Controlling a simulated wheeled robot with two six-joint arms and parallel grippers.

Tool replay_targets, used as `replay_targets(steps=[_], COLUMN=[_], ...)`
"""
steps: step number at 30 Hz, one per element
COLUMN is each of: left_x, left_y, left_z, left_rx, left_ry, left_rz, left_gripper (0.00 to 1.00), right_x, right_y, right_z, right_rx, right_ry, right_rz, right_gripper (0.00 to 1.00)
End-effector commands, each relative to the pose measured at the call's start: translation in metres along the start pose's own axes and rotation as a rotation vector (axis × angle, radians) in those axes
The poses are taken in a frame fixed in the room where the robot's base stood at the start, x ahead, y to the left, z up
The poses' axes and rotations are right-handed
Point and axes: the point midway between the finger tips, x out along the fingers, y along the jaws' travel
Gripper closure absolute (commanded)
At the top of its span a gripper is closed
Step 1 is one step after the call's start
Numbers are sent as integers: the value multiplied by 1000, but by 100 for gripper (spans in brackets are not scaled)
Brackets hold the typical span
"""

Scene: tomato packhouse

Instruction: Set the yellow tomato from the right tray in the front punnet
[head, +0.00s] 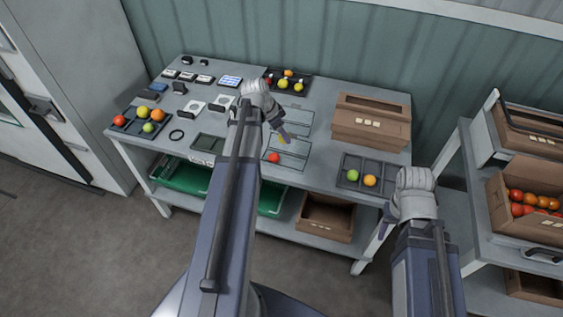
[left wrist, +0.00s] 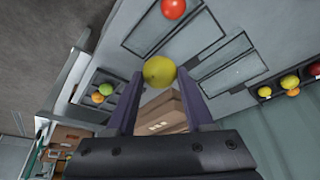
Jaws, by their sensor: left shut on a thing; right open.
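My left gripper (head: 281,135) is shut on the yellow tomato (left wrist: 160,71), above the punnets in the middle of the table. The tomato sits between the fingertips in the left wrist view and is mostly hidden by the gripper in the head view. The front punnet (head: 292,160) is clear and shallow, with a red tomato (head: 274,157) at its left end. The right tray (head: 345,183) is dark and holds a green tomato (head: 352,175) and an orange one (head: 370,180). My right gripper (head: 385,217) is open beside the table's right front edge, partly hidden by its wrist.
A brown carton (head: 370,125) stands at the table's right rear. Trays of tomatoes lie at the left (head: 141,123) and back (head: 287,80). A shelf rack with a tomato crate (head: 527,226) stands at the right.

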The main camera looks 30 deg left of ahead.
Motion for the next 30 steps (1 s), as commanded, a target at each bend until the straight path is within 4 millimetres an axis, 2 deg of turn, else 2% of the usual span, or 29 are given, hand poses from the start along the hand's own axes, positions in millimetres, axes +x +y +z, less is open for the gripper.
replay_targets(steps=[7,18,25,30], left_x=[10,59,60,75], left_y=[0,0,0,0], left_z=[4,24,25,31], left_rx=[2,2,2,2], left_ry=[0,0,0,0], left_rz=[1,1,1,1], left_gripper=[74,74,74,74], right_x=[11,63,64,80], right_y=[-1,-6,-6,-8], right_z=[-1,-4,-4,-5], right_rx=[0,0,0,0], right_ry=[0,0,0,0], right_rz=[0,0,0,0], right_gripper=[50,50,50,50])
